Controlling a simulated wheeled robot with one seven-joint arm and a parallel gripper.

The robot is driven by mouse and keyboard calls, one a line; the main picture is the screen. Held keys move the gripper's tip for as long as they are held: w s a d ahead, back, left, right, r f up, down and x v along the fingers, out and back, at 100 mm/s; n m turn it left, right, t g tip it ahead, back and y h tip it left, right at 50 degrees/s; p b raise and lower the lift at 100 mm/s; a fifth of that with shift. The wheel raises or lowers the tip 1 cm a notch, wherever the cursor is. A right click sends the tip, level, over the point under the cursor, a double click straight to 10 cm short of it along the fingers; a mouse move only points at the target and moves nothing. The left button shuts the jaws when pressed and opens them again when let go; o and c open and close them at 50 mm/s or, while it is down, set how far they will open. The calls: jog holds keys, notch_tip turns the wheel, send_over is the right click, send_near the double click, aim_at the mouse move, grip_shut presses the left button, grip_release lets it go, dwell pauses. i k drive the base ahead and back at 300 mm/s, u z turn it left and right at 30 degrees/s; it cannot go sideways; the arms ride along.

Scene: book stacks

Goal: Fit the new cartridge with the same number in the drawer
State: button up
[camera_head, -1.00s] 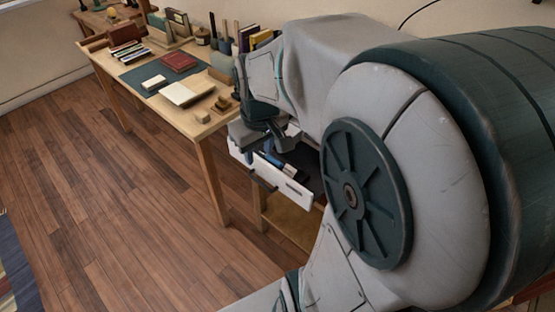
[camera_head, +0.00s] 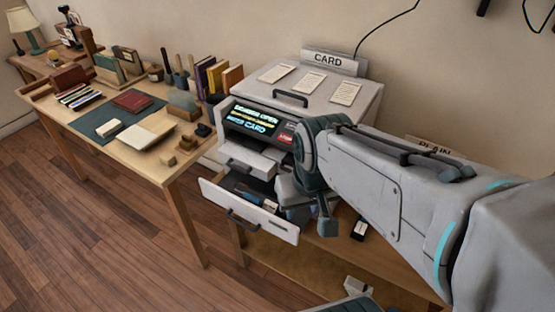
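A grey printer (camera_head: 362,103) marked CARD has a lit screen (camera_head: 252,120) whose text appears to read drawer open and CARD. Its white-fronted drawer (camera_head: 262,222) is pulled out. Dark and blue cartridge shapes (camera_head: 246,193) lie inside; no numbers are readable. My gripper (camera_head: 312,220) points down at the drawer's right side, its fingers apart with nothing visible between them. A black cartridge-like piece with a white label (camera_head: 359,229) lies on the stand to the right of my gripper. My arm hides part of the printer's right side and the stand behind it.
A desk (camera_head: 150,165) with books, a green mat and small blocks stands left of the printer. A partly hidden sign (camera_head: 432,147) stands behind my arm. A small white object (camera_head: 357,286) is low at the bottom. The wooden floor at left is clear.

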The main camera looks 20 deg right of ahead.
aim_at(290, 231)
jog(key=z, duration=3.35)
jog(key=k, duration=1.65)
jog(key=u, duration=1.3)
